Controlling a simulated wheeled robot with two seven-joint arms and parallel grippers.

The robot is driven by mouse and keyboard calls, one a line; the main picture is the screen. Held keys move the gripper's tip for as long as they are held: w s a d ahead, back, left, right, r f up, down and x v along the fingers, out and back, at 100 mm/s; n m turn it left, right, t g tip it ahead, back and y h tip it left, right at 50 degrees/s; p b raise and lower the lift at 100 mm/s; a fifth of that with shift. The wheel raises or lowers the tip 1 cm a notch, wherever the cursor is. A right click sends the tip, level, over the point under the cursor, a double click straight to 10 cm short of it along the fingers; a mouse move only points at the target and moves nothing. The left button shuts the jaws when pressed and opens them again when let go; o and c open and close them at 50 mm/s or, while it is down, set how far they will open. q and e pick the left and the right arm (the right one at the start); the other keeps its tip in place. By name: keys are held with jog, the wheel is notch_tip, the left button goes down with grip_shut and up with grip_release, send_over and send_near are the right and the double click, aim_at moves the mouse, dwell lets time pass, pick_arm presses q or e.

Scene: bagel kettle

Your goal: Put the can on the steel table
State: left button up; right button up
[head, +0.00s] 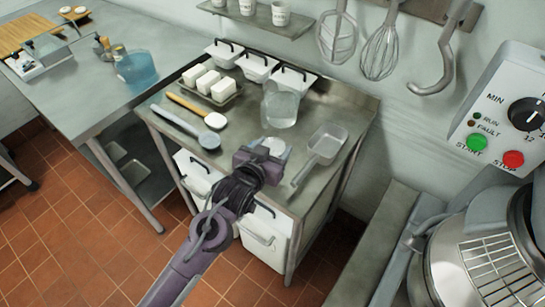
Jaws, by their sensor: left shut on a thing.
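My left gripper (270,153) reaches up from the bottom of the head view and is over the front part of the middle steel table (240,128). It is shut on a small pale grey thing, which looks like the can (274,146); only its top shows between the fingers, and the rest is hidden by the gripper. I cannot tell whether the can touches the table top. My right gripper is not in view.
Near the can are a clear jug (281,104), a metal scoop (322,145) and two long utensils (190,118). White lidded containers (257,67) and a tray of white blocks (210,84) are behind. A second steel table (95,95) is left, a mixer (485,250) right.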

pick_arm(q)
notch_tip(320, 180, down, 4)
jog(key=shift+f+p, duration=0.1)
jog(key=shift+p, duration=0.2)
jog(key=shift+f, duration=0.1)
jog(key=o, duration=1.1)
jog(key=b+v, duration=0.2)
jog(key=v, duration=1)
jog(key=shift+s, duration=0.1)
